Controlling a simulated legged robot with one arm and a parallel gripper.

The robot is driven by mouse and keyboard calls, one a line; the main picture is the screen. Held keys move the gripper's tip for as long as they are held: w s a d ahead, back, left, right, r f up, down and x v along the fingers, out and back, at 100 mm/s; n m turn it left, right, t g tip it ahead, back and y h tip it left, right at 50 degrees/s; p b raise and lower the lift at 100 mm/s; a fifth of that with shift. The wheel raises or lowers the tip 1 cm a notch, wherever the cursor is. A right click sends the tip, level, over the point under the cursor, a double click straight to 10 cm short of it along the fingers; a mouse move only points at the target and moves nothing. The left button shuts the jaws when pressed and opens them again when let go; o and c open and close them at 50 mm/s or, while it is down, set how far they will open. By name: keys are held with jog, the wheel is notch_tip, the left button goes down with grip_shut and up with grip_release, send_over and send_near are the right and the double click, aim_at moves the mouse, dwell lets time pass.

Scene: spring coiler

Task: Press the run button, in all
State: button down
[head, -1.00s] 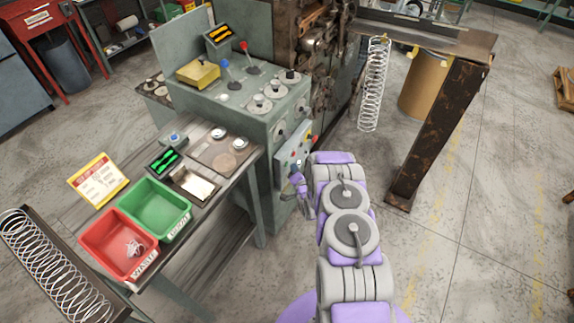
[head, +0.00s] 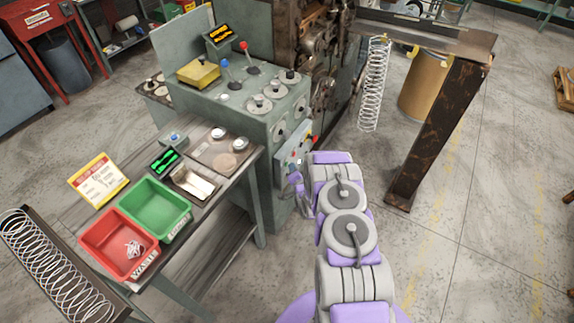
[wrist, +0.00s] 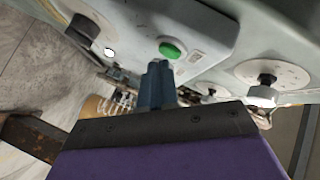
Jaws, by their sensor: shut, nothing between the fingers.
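The machine (head: 250,110) is a grey-green spring coiler with a small control box (head: 287,158) on its front, bearing red, yellow and other small buttons. In the wrist view a round green button (wrist: 172,50), which looks like the run button, sits on a pale panel just past my fingertips. My gripper (wrist: 158,72) is shut and empty, its blue fingers pointing at the panel close to the green button; I cannot tell whether they touch anything. In the head view my gripper (head: 296,180) is beside the control box, partly hidden by my arm.
A bench (head: 250,165) on the left carries a green bin (head: 160,190), a red bin (head: 100,235) and a sign card (head: 97,180). A long spring (head: 374,85) hangs near a rusty post (head: 430,130). Knobs (wrist: 90,28) flank the button.

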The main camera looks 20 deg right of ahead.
jog(key=shift+w+a, duration=0.2)
jog(key=shift+w, duration=0.15)
dwell(0.6)
jog(key=shift+s, duration=0.1)
jog(key=shift+s+d, duration=0.45)
jog(key=shift+s, duration=0.1)
jog(key=shift+s+d, duration=0.1)
jog(key=s+d, duration=0.1)
jog(key=s, duration=0.1)
jog(key=s+d+p, duration=0.1)
jog(key=d, duration=0.1)
jog(key=shift+s, duration=0.4)
jog(key=shift+w+r, duration=0.1)
dwell(0.8)
